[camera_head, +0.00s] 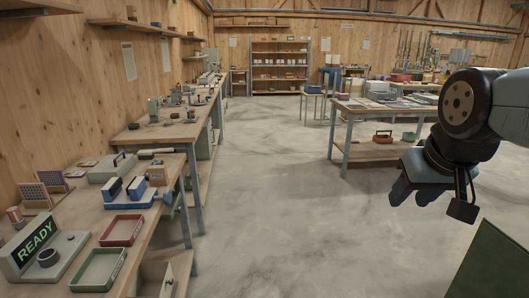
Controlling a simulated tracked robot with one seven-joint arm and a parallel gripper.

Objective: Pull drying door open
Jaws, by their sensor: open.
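The near left bench (160,222) carries a READY display (35,246), a red tray (122,230), a green tray (99,270) and blue blocks. A table (372,112) stands behind my gripper. A green surface (492,262) fills the lower right corner. The middle floor is clear.

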